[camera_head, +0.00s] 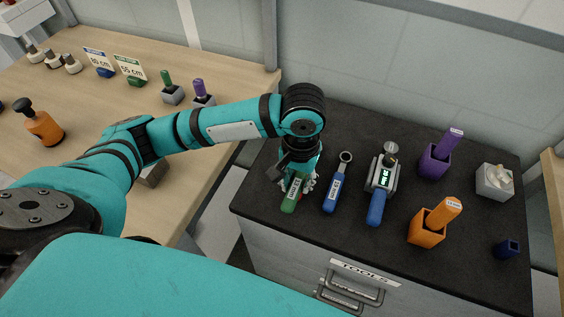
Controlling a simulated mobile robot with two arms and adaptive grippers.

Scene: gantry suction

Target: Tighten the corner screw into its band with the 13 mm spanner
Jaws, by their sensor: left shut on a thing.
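My left gripper (301,181) reaches down over the dark tool counter (265,205) and is shut on a green-handled tool (291,198). The handle with its white label sticks out toward the front; the tool's head is hidden under the gripper and wrist. A blue-handled ring spanner (333,193) lies just to the right, apart from the gripper. The size labels on both are too small to read. I cannot make out the corner screw or its band. My right gripper is not in view.
Right of the spanners lie a tool with a lit display (384,176), a purple holder (434,160), an orange holder (427,228), a grey block (494,181) and a small navy cup (507,249). A wooden table (75,95) at left holds an orange bottle (43,127) and signs.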

